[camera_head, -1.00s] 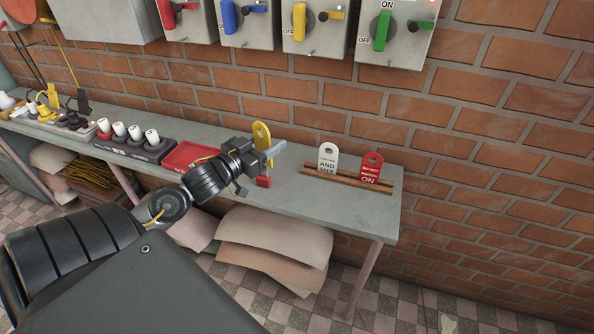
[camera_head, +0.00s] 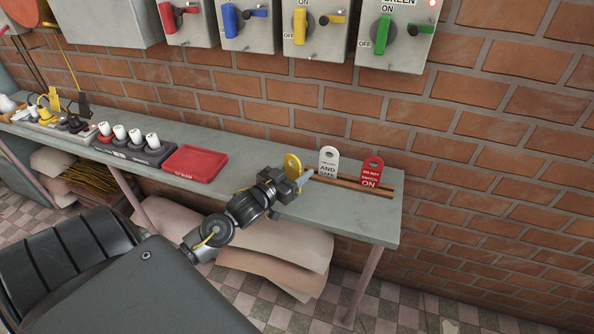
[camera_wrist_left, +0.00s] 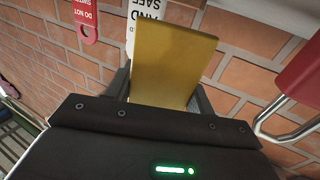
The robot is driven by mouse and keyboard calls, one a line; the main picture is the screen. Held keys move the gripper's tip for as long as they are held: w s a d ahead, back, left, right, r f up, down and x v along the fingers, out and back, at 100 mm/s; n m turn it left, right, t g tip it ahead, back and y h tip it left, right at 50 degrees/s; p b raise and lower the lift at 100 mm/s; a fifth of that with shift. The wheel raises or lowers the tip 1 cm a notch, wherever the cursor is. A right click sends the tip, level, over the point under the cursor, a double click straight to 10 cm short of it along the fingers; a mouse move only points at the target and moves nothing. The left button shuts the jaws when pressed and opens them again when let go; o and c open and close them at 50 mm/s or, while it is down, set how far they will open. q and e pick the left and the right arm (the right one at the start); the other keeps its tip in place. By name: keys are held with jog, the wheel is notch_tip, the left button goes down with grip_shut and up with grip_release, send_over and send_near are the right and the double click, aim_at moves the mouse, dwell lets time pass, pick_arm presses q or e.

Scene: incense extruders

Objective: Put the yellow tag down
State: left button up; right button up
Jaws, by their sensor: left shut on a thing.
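The yellow tag (camera_head: 292,166) is upright in my left gripper (camera_head: 300,180), near the left end of the wooden rack (camera_head: 342,183) on the shelf. My left gripper is shut on it. In the left wrist view the tag (camera_wrist_left: 172,62) fills the middle, between the two fingers. Whether the tag's lower edge touches the rack or shelf is hidden by the gripper. A white tag (camera_head: 328,162) and a red tag (camera_head: 371,172) stand upright in the rack to the right. My right gripper is not in view.
The grey shelf (camera_head: 235,160) runs along the brick wall. A red tray (camera_head: 195,164) and a dark holder with white-topped pegs (camera_head: 135,150) stand to the left. Switch boxes (camera_head: 397,35) hang above. Bare shelf lies between the tray and my gripper.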

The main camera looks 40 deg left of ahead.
pick_arm(q)
jog(key=shift+f, duration=0.15)
jog(key=shift+f, duration=0.45)
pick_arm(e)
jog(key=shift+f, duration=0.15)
pick_arm(q)
jog(key=o, duration=1)
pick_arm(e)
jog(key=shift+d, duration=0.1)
pick_arm(q)
jog(key=shift+r, duration=0.2)
jog(key=s, duration=0.8)
jog(key=s+r+b, duration=0.1)
jog(key=s, duration=0.3)
jog(key=shift+a, duration=0.35)
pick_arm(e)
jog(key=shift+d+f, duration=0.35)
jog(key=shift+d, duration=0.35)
